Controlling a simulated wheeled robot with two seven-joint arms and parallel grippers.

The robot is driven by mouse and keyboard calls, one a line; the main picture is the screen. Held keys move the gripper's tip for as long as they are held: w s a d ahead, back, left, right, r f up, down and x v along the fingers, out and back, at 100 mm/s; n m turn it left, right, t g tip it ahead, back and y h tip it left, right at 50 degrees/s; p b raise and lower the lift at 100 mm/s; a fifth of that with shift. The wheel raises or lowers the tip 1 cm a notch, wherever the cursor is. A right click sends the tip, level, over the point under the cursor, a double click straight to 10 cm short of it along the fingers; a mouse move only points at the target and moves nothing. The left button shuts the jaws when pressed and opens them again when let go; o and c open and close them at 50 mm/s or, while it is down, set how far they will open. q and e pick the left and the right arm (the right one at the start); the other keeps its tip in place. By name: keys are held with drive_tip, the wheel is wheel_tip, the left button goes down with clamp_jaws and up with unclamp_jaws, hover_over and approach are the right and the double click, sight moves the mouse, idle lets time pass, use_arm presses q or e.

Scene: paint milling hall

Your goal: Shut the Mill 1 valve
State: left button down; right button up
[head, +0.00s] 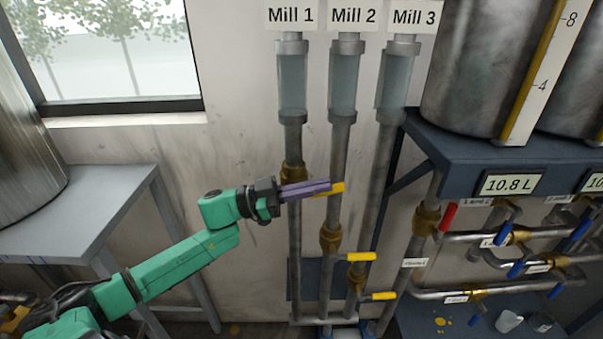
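The Mill 1 sign (290,16) hangs above the leftmost pipe, which has a sight glass (291,80). The brass Mill 1 valve body (293,172) sits lower on that pipe. Its yellow handle (337,188) points right, about level, and only its outer end shows. My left gripper (328,187) reaches in from the left, its purple fingers over the handle and hiding the handle's inner part. The fingers look close together; whether they are shut on the handle cannot be told. My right gripper is not in view.
The Mill 2 handle (361,257) and Mill 3 handle (383,296) are yellow, lower, and point right. A red-handled valve (447,217) and blue-handled valves are at right under a tank shelf (470,160). A grey table (90,200) stands at left.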

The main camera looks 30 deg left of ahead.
use_arm(q)
drive_tip(key=shift+w+d+f+g+y+p, duration=0.2)
drive_tip(key=shift+g+y+p, duration=0.25)
drive_tip(key=shift+p, duration=0.35)
idle(1.3)
idle(0.4)
